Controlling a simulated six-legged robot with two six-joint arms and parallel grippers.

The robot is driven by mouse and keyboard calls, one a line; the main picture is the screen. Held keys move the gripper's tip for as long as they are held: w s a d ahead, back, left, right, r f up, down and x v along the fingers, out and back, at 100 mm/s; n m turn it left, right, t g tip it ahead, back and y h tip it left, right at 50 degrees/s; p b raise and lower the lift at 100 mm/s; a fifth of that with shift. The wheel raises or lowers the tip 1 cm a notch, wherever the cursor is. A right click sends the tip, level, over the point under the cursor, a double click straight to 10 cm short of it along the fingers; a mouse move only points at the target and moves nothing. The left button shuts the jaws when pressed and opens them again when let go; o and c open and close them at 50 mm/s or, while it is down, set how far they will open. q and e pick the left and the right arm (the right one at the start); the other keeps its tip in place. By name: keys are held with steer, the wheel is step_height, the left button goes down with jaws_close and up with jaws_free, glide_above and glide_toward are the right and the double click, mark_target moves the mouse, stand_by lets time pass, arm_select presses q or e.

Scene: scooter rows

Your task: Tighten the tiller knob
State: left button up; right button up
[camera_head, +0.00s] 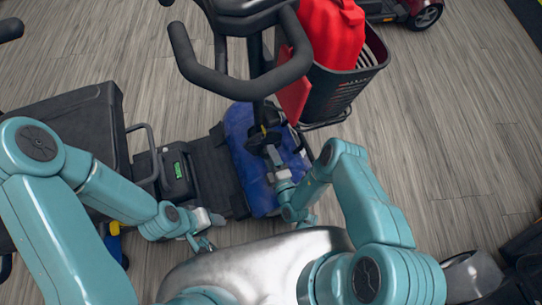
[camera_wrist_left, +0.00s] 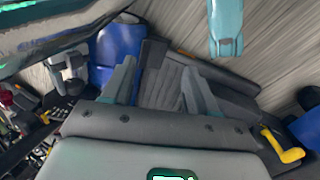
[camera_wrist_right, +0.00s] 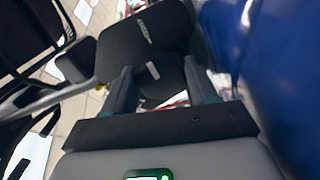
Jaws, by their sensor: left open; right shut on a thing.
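The scooter's tiller (camera_head: 256,70) rises from a blue front cover (camera_head: 240,165), with black looped handlebars (camera_head: 235,85) on top. The small dark tiller knob (camera_head: 263,137) sits low on the tiller, partly hidden by my gripper. My right gripper (camera_head: 271,153) reaches up to this spot and is shut on the knob. In the right wrist view my right fingers (camera_wrist_right: 159,88) stand a little apart; the knob itself is hard to make out there. My left gripper (camera_head: 206,243) is open and empty, low beside the scooter's deck. Its spread fingers also show in the left wrist view (camera_wrist_left: 159,85).
A black basket (camera_head: 345,85) with a red container (camera_head: 330,30) hangs in front of the tiller. The black seat (camera_head: 70,135) is at the left. A yellow lever (camera_wrist_left: 282,147) shows in the left wrist view.

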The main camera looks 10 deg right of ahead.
steer(key=shift+w+r+m, duration=0.1)
steer(key=shift+m, duration=0.3)
steer(key=o, duration=1.1)
steer(key=shift+c, duration=0.2)
